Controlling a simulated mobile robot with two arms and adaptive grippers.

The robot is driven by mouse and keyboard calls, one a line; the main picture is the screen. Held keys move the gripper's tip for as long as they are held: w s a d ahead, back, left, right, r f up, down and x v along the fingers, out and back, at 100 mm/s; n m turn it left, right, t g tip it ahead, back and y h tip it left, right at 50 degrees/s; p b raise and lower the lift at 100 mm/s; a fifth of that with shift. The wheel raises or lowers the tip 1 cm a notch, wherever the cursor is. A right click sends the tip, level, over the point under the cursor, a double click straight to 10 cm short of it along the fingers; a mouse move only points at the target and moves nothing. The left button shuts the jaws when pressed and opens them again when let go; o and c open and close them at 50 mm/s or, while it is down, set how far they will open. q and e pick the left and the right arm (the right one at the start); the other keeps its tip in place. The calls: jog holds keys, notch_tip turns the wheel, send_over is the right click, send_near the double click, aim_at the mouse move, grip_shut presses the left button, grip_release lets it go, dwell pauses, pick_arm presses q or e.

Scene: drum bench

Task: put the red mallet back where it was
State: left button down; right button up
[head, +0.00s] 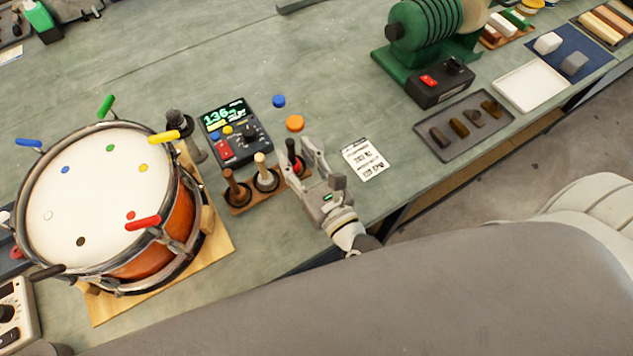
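A small rack (240,208) stands on the bench right of the drum. Part of the mallet's base is hidden by the gripper. My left gripper is not in view.
The drum (92,190) with coloured handles stands at left on a wooden board (215,250). A display box (235,132), blue disc (279,101), orange disc (295,123) and printed card (364,159) lie close by. A dark tray (465,125) lies further right.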

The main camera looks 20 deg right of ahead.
jog(key=s, duration=0.2)
jog(key=s+d+b, duration=0.1)
jog(key=s, duration=0.2)
jog(key=s+b, duration=0.1)
jog(key=s, duration=0.1)
jog(key=shift+s+d+f, duration=0.1)
jog(key=shift+s+d, duration=0.15)
jog(key=shift+s, duration=0.05)
jog(key=shift+s+d, duration=0.1)
jog(key=shift+s, duration=0.5)
